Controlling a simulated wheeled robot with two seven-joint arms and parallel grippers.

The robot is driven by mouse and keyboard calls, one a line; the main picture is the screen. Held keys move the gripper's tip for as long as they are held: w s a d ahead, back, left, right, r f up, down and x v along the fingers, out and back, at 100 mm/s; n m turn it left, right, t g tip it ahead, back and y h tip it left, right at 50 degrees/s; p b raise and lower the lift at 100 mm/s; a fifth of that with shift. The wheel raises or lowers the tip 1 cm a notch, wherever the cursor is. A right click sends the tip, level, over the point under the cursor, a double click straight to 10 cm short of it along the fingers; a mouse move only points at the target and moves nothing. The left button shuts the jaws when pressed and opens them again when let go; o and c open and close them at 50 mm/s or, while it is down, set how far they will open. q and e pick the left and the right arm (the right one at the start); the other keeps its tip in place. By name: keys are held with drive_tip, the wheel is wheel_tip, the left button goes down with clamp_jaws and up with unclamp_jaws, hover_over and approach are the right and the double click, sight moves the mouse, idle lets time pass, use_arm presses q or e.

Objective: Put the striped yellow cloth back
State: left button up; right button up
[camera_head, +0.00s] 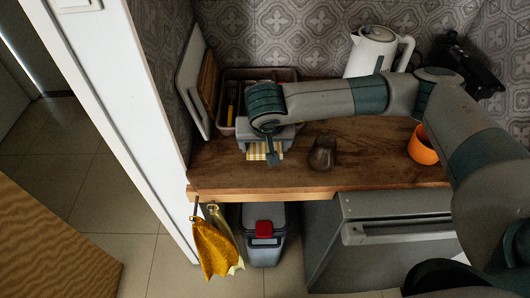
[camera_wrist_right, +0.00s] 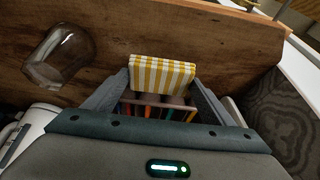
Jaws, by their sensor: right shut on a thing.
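The striped yellow cloth (camera_head: 256,154) is a small folded piece with yellow and white stripes. It shows clearly in the right wrist view (camera_wrist_right: 162,72), between the two finger tips. My right gripper (camera_head: 266,148) reaches in from the right over the left part of the wooden counter and is shut on the cloth. In the head view the gripper hides most of the cloth. I cannot tell whether the cloth touches the counter. My left gripper is not in view.
A glass (camera_head: 322,153) stands just right of the gripper. A utensil tray (camera_head: 285,74) and upright boards (camera_head: 194,80) are behind. An orange bowl (camera_head: 422,147) and white kettle (camera_head: 372,50) are right. A mustard cloth (camera_head: 213,249) hangs at the counter's front edge (camera_head: 300,192).

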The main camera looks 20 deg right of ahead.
sight(265, 152)
wheel_tip(265, 152, down, 3)
drive_tip(key=shift+r+p, duration=0.2)
drive_tip(key=shift+p, duration=0.75)
drive_tip(key=shift+f, duration=0.65)
drive_tip(key=shift+f, duration=0.2)
drive_tip(key=o, duration=0.9)
drive_tip(key=shift+r, duration=0.15)
